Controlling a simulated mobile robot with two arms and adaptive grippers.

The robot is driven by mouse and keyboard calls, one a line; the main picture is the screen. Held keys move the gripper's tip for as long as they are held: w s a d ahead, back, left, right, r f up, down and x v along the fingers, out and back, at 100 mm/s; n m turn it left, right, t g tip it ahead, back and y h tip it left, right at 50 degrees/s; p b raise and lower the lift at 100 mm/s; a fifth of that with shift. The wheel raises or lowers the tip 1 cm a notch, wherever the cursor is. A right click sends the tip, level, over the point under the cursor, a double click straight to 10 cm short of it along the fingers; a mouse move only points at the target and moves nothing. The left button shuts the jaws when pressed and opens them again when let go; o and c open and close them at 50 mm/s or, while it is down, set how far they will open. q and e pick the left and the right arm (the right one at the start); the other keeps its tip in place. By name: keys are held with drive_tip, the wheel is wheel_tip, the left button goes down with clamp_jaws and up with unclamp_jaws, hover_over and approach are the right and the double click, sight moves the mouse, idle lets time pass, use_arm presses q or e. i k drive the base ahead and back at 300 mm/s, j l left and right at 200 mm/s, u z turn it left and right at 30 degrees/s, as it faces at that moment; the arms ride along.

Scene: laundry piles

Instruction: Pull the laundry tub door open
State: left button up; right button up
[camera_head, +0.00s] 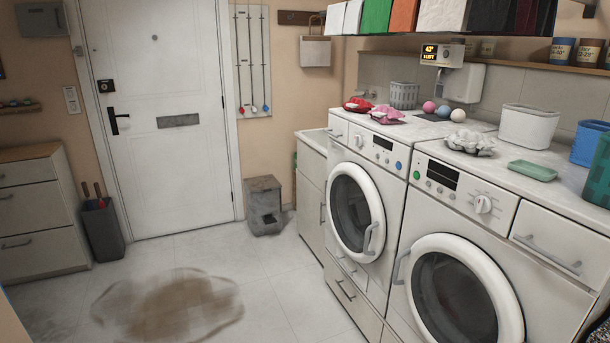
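Two white front-loading machines stand side by side along the right wall. The nearer machine's round door (462,292) is closed, with a grey handle (399,266) on its left side. The farther machine's round door (357,208) is also closed, with a handle (369,238) on its right side. Beyond them stands a low white cabinet (311,182) with a raised rim on top and a front door that looks shut. Its vertical handle (322,212) is near the farther machine. I cannot tell which of these is the laundry tub. Neither of my grippers is in view.
A brown stain (168,302) lies on the open tiled floor. A grey bin (264,205) stands by the white room door (158,115). A drawer unit (40,210) is at the left. Pink cloths (388,117), balls and baskets sit on the machine tops.

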sight(311, 201)
drive_tip(key=i+u, duration=0.15)
drive_tip(key=i, duration=0.5)
drive_tip(key=i+l+u, duration=0.1)
drive_tip(key=i, duration=0.5)
drive_tip(key=i+l+u, duration=0.15)
drive_tip(key=i, duration=0.45)
